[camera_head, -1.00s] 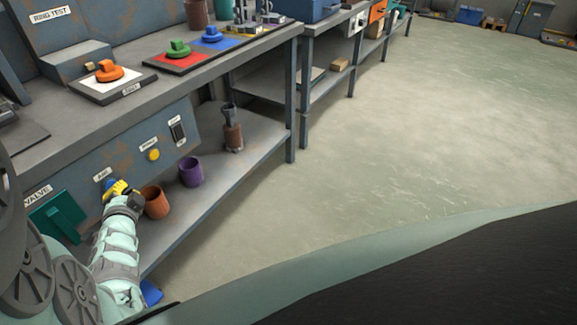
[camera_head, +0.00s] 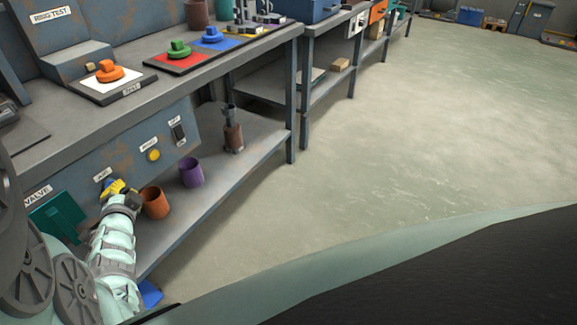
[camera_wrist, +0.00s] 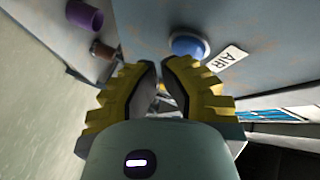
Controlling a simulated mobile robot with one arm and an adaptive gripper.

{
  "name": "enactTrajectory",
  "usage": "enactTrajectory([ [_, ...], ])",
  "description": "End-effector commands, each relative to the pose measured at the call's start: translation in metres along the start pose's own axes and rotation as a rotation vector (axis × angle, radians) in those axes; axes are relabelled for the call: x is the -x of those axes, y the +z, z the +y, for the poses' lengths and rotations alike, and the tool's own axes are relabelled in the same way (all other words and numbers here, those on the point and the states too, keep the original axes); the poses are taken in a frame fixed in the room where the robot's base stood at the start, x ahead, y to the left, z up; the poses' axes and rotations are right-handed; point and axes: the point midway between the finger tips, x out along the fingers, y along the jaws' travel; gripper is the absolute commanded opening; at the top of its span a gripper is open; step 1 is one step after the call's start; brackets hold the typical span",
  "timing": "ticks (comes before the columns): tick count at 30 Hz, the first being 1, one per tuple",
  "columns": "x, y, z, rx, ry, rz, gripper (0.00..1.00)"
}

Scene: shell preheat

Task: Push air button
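The round blue air button (camera_wrist: 188,45) sits on the grey panel beside a white "AIR" label (camera_wrist: 230,58) in the wrist view. In the head view the label (camera_head: 103,174) shows above my gripper (camera_head: 117,187), and the button is mostly hidden there. My gripper's yellow fingers (camera_wrist: 161,66) come together at their tips with nothing held between them. The tips lie just below the button in the wrist view. I cannot tell whether they touch it.
A yellow button (camera_head: 153,155) and a dark switch (camera_head: 178,132) are on the same panel. An orange-brown cup (camera_head: 154,203) and a purple cup (camera_head: 191,172) stand on the lower shelf near my gripper. A teal valve plate (camera_head: 58,221) is left. The floor right is clear.

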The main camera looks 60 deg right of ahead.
Motion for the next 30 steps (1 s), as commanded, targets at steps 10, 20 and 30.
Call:
enactTrajectory([
  [10, -0.0018, -0.001, -0.0001, -0.001, 0.001, 0.003, 0.0],
  [20, -0.005, 0.0005, -0.002, -0.002, 0.001, 0.004, 0.0],
  [30, -0.0083, 0.002, -0.0044, -0.002, -0.001, 0.004, 0.0],
])
